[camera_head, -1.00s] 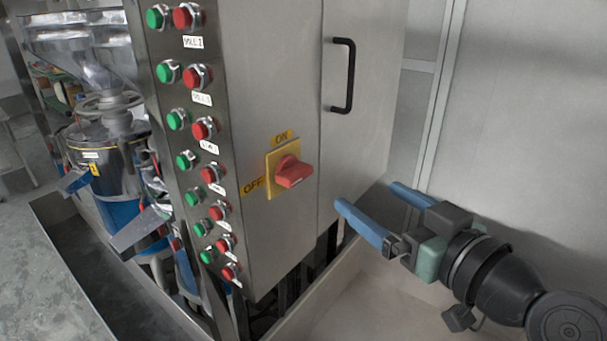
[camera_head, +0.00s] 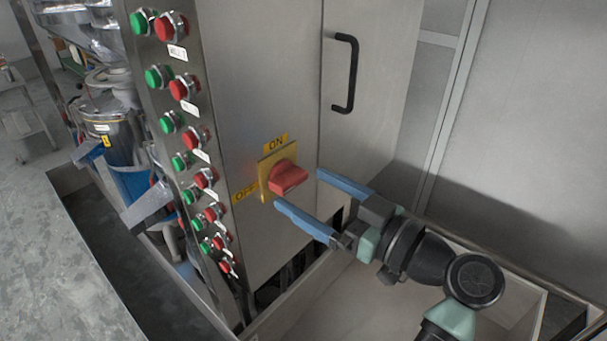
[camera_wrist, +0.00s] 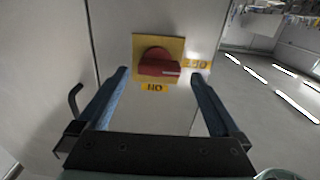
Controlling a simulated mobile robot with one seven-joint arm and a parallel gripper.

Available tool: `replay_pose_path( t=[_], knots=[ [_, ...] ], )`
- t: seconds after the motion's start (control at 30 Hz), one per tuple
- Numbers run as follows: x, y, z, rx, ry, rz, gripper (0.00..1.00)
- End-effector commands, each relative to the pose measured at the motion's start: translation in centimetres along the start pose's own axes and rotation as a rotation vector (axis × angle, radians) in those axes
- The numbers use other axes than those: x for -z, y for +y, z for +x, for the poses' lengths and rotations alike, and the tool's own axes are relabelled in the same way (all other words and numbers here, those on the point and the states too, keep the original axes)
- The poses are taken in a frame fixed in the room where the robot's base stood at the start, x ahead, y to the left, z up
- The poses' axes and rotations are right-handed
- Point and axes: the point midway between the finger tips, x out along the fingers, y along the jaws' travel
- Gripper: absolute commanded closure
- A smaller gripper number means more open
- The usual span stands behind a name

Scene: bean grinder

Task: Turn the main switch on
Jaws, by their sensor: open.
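The main switch is a red rotary knob (camera_head: 287,178) on a yellow plate (camera_head: 264,172) on the grey cabinet front. An ON label (camera_head: 276,143) sits above it and an OFF label (camera_head: 244,192) at its left; the knob's grip appears turned toward OFF rather than ON. My gripper (camera_head: 297,187) is open, its two blue fingers pointing at the switch, one on each side, with no contact visible. In the wrist view the red knob (camera_wrist: 158,64) shows between and just beyond the fingertips (camera_wrist: 160,73).
Rows of green and red push buttons (camera_head: 187,138) run down the cabinet's left panel. A black door handle (camera_head: 346,73) is above right. A low metal ledge surrounds the cabinet base, and a grey wall (camera_head: 530,110) stands at right.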

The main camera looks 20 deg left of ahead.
Motion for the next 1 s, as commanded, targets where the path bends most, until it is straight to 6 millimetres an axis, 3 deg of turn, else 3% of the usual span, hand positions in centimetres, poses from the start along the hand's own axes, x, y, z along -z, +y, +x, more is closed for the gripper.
replay_pose_path(
  t=[0.2,0.5,0.93,1.0],
  knots=[
    [0.0,0.0,1.9,-0.001,-0.001,0.001,0.00],
    [-0.1,0.0,2.1,-0.001,-0.001,0.001,0.00],
    [-0.1,0.0,2.0,-0.001,0.000,0.001,0.77],
    [-0.1,0.0,2.0,-0.001,0.000,0.001,0.81]
  ],
)
